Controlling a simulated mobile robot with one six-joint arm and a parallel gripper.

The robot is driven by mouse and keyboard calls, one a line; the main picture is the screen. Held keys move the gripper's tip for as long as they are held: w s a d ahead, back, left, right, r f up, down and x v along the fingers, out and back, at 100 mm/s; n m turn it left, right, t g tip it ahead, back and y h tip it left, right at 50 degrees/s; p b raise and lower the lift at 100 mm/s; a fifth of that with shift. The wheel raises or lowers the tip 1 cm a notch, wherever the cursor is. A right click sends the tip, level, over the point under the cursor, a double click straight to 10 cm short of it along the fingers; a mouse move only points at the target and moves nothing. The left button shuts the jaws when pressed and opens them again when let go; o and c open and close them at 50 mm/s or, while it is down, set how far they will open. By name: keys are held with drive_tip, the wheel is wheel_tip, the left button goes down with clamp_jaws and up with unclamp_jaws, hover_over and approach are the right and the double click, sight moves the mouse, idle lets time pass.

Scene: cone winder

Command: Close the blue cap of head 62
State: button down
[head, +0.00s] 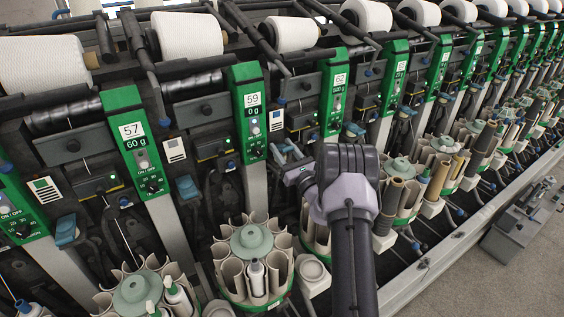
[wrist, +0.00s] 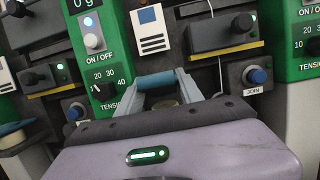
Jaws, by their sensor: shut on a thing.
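The head 62 panel (head: 335,95) is green, with a white label, right of my gripper in the head view. My gripper (head: 296,163) reaches in between the head 59 panel and the head 62 panel. The pale parts blend, so the exact contact is unclear. The cap's lower part is hidden by my gripper body. A dark recess with a dull round part shows between the pale sides.
The head 59 panel (head: 250,112) stands close on the left. A knob marked JOIN (wrist: 257,76) is just right of my gripper. Another blue cap (head: 187,187) is further left. Round bobbin magazines (head: 252,238) stand below. The floor at lower right is partly clear.

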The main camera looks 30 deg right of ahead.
drive_tip(key=f+t+b, duration=0.1)
drive_tip(key=b, duration=0.1)
drive_tip(key=shift+s+f+b, duration=0.1)
drive_tip(key=shift+b, duration=0.25)
drive_tip(key=shift+r+t+b, duration=0.2)
drive_tip(key=shift+t+b, duration=0.1)
drive_tip(key=shift+b, duration=0.05)
drive_tip(key=c, duration=1)
unclamp_jaws()
drive_tip(key=shift+c, duration=0.2)
drive_tip(key=r+p, duration=0.1)
drive_tip(key=r, duration=0.1)
drive_tip(key=r+p, duration=0.1)
drive_tip(key=r, duration=0.1)
drive_tip(key=shift+s+a+p, duration=0.2)
drive_tip(key=shift+s+p, duration=0.15)
drive_tip(key=shift+s, duration=0.05)
drive_tip(key=s+a, duration=0.3)
drive_tip(key=s, duration=0.4)
drive_tip(key=s+a+r, duration=0.1)
drive_tip(key=s+a, duration=0.2)
drive_tip(key=s, duration=0.3)
drive_tip(key=shift+s+a, duration=0.35)
